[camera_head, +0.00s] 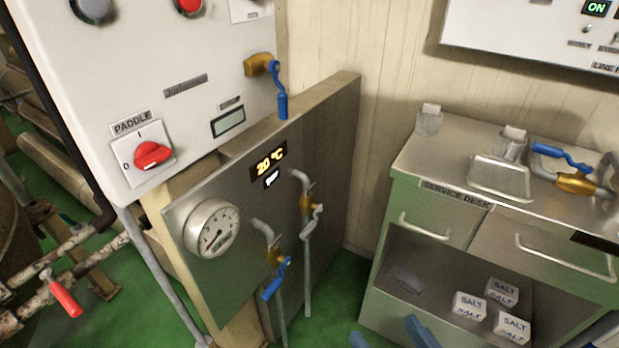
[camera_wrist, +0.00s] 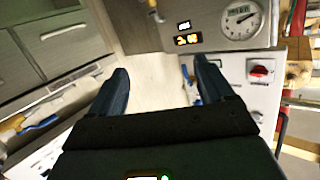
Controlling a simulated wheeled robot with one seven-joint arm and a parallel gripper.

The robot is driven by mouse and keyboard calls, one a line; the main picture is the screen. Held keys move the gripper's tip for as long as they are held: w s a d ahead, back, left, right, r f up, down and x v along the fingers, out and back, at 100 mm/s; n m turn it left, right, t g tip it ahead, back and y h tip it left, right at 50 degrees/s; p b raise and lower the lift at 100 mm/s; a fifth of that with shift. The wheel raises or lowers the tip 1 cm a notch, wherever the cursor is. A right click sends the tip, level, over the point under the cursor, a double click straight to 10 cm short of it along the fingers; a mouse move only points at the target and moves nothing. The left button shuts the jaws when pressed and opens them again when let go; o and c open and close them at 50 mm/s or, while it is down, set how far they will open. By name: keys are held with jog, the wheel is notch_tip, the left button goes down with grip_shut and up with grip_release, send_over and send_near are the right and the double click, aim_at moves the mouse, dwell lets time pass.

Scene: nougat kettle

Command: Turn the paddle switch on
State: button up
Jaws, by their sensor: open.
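The paddle switch is a red rotary knob (camera_head: 153,155) on a white plate under a PADDLE label, at the lower left of the white panel (camera_head: 190,60). Its plate has 0 at the left and I at the top. The knob lies roughly level, in line with the 0. In the wrist view, which looks upside down, the knob (camera_wrist: 260,71) is at the right, outside the fingers. My gripper (camera_wrist: 162,66) is open and empty, its dark blue fingers wide apart. In the head view its blue fingertips (camera_head: 390,337) show at the bottom edge, far right of the knob.
A brass valve with a blue lever (camera_head: 281,95) juts from the panel's right. A service desk (camera_head: 455,150) stands at the right, with salt boxes (camera_head: 470,305) below.

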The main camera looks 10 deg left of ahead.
jog(key=w+a+r+n+g+y+b, duration=0.1)
jog(key=w+a+r+n+y, duration=0.2)
jog(key=a, duration=0.4)
jog(key=w+a+r+n+g+y, duration=0.1)
jog(key=w+a+r+y, duration=0.1)
jog(key=w+a+r, duration=0.4)
jog(key=n+g+y, duration=0.4)
jog(key=n+g, duration=0.1)
jog(key=n, duration=0.1)
send_near(157, 157)
jog(key=a, duration=0.1)
jog(key=shift+m, duration=0.3)
jog(key=x, duration=0.7)
jog(key=shift+w+a+f, duration=0.1)
jog(key=shift+w+a, duration=0.15)
jog(key=shift+w, duration=0.1)
jog(key=shift+c, duration=0.3)
jog(key=c, duration=1)
